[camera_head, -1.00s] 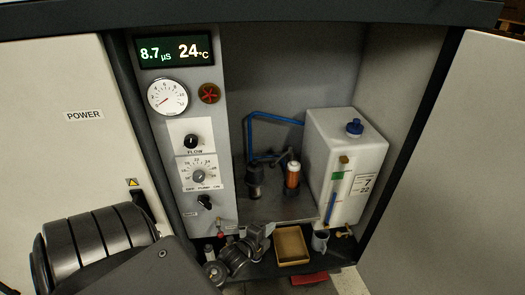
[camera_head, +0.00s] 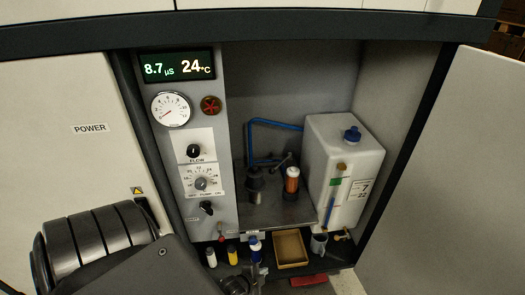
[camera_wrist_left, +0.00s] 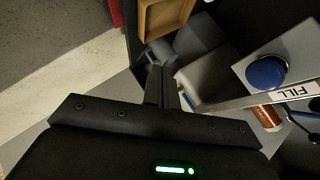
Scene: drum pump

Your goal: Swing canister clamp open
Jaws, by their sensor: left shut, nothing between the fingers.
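In the head view, a dark canister (camera_head: 254,184) stands on the grey deck inside the cabinet. A clear cartridge with an orange body (camera_head: 291,183) stands to its right. A dark lever-like piece (camera_head: 282,161) shows between their tops; I cannot tell whether it is the clamp or how it is set. My left gripper (camera_head: 256,272) is low in front of the cabinet, below and apart from the canister, partly cut off by the bottom edge. In the left wrist view its fingers (camera_wrist_left: 161,88) are together and empty. My right gripper is not in view.
A white tank (camera_head: 340,170) with a blue cap fills the right of the cabinet. A cardboard tray (camera_head: 290,249), a grey mug (camera_head: 318,243) and small bottles (camera_head: 233,255) stand on the lower shelf. A blue pipe (camera_head: 275,121) runs behind the canister. The cabinet door (camera_head: 450,180) stands at right.

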